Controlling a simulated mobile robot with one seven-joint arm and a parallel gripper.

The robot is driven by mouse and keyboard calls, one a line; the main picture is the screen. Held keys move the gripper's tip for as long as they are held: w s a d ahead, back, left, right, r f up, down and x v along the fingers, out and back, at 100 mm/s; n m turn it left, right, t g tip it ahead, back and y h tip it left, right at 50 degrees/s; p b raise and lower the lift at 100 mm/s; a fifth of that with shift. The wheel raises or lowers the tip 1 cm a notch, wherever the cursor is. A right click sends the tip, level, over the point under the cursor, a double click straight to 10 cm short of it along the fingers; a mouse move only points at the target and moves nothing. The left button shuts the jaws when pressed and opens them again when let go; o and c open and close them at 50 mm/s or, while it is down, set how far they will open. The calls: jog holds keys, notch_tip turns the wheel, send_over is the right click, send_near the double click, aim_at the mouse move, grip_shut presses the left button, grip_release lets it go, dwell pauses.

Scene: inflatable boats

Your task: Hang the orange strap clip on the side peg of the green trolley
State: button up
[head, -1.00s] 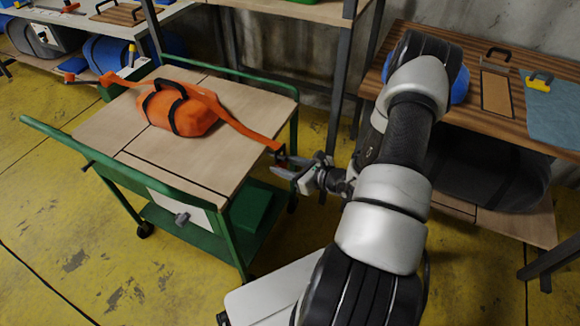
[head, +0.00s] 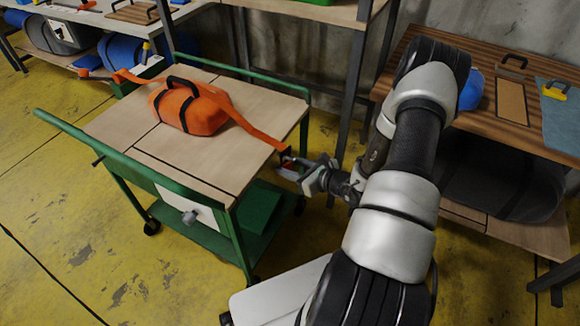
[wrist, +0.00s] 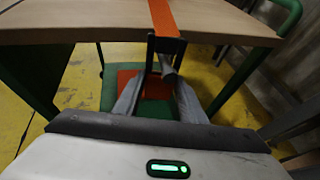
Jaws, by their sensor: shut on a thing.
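An orange bag (head: 190,108) with black straps lies on the wooden top of the green trolley (head: 205,187). Its orange strap (head: 252,130) runs over the trolley's right edge and also shows in the wrist view (wrist: 162,17). The dark strap clip (head: 285,152) is at the strap's end, just beyond that edge. My gripper (head: 290,168) is shut on the clip; in the wrist view the fingers (wrist: 158,82) meet just below the dark clip frame (wrist: 166,44). A short dark peg (head: 98,161) sticks out at the trolley's left side.
A grey knob (head: 189,216) is on the trolley's white front panel. A wooden bench (head: 440,125) stands at the right, with a dark roll beneath. A shelf post (head: 352,85) rises close behind my gripper. Yellow floor (head: 60,215) is clear at the left.

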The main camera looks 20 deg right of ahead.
jog(key=o, duration=1.2)
